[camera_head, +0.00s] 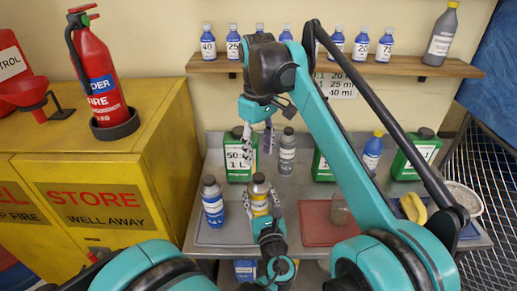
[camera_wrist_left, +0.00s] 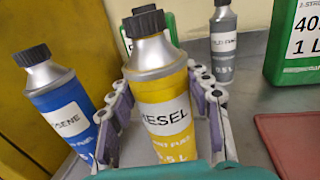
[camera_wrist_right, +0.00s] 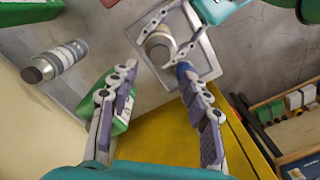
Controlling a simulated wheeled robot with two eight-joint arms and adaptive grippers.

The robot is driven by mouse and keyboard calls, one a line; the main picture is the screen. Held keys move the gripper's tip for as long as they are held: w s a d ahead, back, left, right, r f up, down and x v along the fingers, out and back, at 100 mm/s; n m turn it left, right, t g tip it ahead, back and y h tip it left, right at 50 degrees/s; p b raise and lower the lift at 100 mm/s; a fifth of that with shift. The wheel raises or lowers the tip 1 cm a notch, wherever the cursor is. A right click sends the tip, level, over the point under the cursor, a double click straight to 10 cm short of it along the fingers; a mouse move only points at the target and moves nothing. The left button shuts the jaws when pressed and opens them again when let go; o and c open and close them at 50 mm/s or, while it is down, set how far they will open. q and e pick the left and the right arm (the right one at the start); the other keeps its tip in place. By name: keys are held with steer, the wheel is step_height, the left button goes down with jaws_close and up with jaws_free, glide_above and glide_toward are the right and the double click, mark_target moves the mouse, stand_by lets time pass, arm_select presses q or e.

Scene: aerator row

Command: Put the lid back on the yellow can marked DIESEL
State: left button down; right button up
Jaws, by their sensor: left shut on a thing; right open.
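The yellow can marked DIESEL (camera_head: 259,201) stands upright on a grey tray, and its label shows in the left wrist view (camera_wrist_left: 166,115). My left gripper (camera_head: 261,204) is shut around its body. I do not see a loose lid. My right gripper (camera_head: 258,138) is open, fingers pointing down, above the can, with nothing visible between its fingers (camera_wrist_right: 157,68).
A blue can (camera_head: 213,205) stands just left of the yellow one. Green cans (camera_head: 240,160) and a grey bottle (camera_head: 286,155) stand behind. A red mat (camera_head: 318,232) with a small jar (camera_head: 341,210) lies to the right. A shelf (camera_head: 390,66) of bottles is above.

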mark_target(259, 176)
steer(key=shift+f, duration=3.95)
jaws_close()
steer(key=shift+o, duration=0.7)
jaws_free()
steer(key=shift+r, duration=0.1)
